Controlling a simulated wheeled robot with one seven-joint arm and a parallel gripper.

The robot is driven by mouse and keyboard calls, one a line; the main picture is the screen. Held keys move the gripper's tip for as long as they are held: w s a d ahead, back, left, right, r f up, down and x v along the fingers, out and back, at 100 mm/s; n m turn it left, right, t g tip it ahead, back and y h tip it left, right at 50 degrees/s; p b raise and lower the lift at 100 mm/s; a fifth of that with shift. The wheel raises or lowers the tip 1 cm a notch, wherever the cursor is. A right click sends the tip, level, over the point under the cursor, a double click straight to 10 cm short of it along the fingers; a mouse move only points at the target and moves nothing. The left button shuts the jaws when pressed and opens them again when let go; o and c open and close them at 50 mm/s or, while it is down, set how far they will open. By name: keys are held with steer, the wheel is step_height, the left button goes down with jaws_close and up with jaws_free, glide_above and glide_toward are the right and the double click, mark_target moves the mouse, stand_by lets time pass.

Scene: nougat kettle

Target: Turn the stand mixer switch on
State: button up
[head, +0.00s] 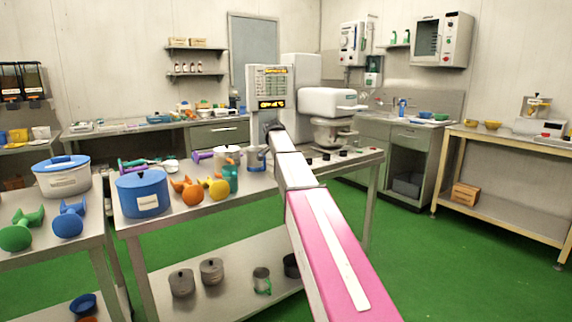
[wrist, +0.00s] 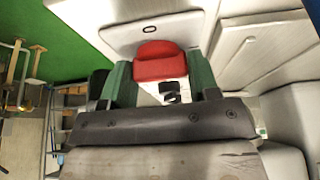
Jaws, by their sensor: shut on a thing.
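The white stand mixer (head: 328,101) stands on the metal table in the head view, to the right of my arm's far end. A red switch-like piece (wrist: 159,66) sits on a pale surface in the wrist view. My gripper (wrist: 160,80) has green fingers on both sides of this red piece and is shut on it. The contact edges are partly hidden by the dark gripper body. In the head view the arm's far end reaches a white upright panel with a lit display (head: 271,88); the fingertips and the red piece cannot be made out there.
Several dark knobs line the table's right part. Green floor (head: 440,250) is open at right, before a wooden-framed bench (head: 515,202).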

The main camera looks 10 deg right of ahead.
stand_by(0.3)
steer(key=o, duration=0.9)
steer(key=v, duration=1)
steer(key=shift+a+r, duration=0.15)
steer(key=shift+r, duration=0.25)
